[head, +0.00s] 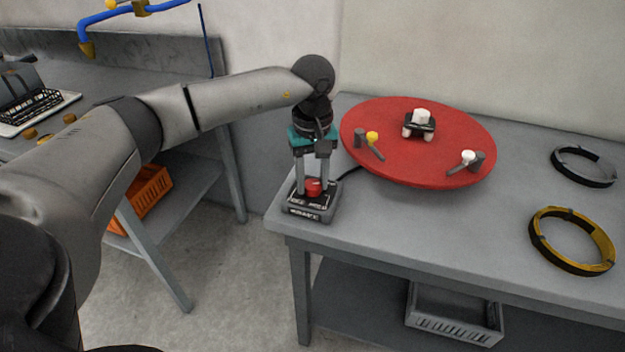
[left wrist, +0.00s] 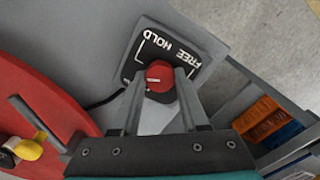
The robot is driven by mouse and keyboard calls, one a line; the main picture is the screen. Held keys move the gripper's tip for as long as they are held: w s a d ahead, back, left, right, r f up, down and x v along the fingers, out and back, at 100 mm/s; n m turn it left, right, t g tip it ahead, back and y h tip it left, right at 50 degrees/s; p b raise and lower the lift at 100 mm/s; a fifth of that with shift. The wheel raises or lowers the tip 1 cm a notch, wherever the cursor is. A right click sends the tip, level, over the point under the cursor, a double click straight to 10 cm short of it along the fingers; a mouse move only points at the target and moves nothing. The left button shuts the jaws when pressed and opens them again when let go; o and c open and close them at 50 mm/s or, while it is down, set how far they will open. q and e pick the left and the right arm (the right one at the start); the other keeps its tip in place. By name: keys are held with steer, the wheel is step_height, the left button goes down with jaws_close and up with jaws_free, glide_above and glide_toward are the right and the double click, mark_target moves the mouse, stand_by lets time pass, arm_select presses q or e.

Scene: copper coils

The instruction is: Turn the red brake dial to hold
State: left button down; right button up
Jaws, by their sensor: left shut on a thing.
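The red brake dial (head: 313,187) sits on a small dark control box (head: 311,213) at the left front corner of the grey table. My left gripper (head: 313,183) points straight down, its two fingers shut on either side of the dial. In the left wrist view the dial (left wrist: 160,75) shows between the fingertips, over a black label plate (left wrist: 193,52) with the white words HOLD and FREE. I cannot make out which word the dial points to. My right gripper is in neither view.
A large red round turntable (head: 380,115) with pegs stands just right of the box. A black ring (head: 585,167) and a yellow-and-black ring (head: 570,240) lie farther right. The table (head: 420,235) is clear in front of the turntable. A grey crate (head: 455,315) sits below.

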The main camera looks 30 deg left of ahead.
arm_select(q)
steer(key=m, duration=0.2)
steer(key=shift+m, duration=1.4)
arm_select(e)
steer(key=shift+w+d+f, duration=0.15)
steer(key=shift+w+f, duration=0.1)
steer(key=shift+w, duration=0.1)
arm_select(q)
steer(key=shift+b, duration=0.3)
steer(key=shift+c, duration=2.1)
jaws_free()
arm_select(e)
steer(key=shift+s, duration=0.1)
